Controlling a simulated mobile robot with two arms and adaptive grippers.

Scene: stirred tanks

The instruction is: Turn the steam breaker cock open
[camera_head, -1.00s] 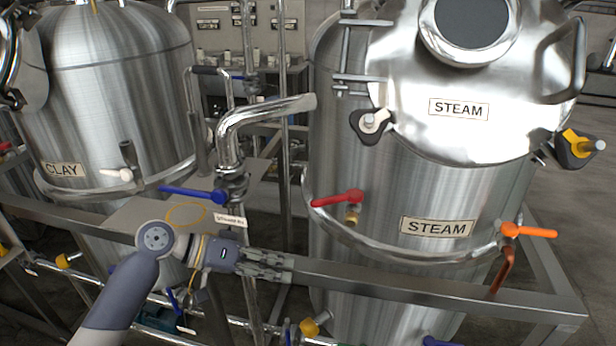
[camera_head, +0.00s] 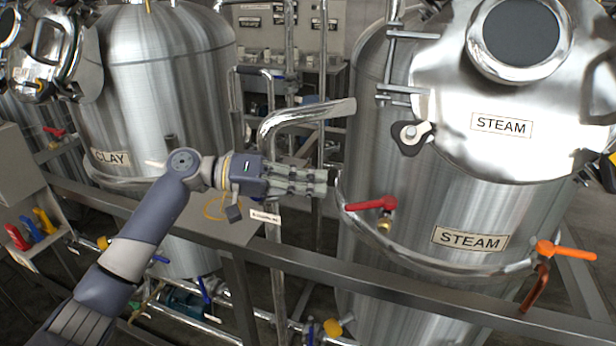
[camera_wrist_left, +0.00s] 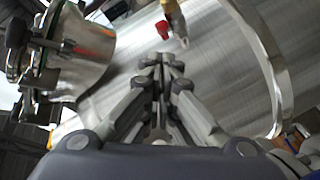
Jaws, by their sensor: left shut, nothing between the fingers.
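The steam tank (camera_head: 400,200) carries a cock with a red handle (camera_head: 370,204) on a brass stem (camera_head: 384,225). The red handle (camera_wrist_left: 163,29) and brass stem (camera_wrist_left: 174,14) also show in the left wrist view, beyond my fingertips. My left gripper (camera_head: 331,182) is shut and empty, to the left of the red handle and slightly above it in the head view. A small tag (camera_head: 265,216) hangs below my gripper; its text is too small to read fully. I cannot tell which cock is the steam breaker. My right gripper is out of view.
An orange-handled cock (camera_head: 566,250) is at the tank's right. A bent steel pipe (camera_head: 300,113) stands behind my gripper. A metal frame rail (camera_head: 410,295) runs in front of the tank. The clay tank (camera_head: 165,80) stands left.

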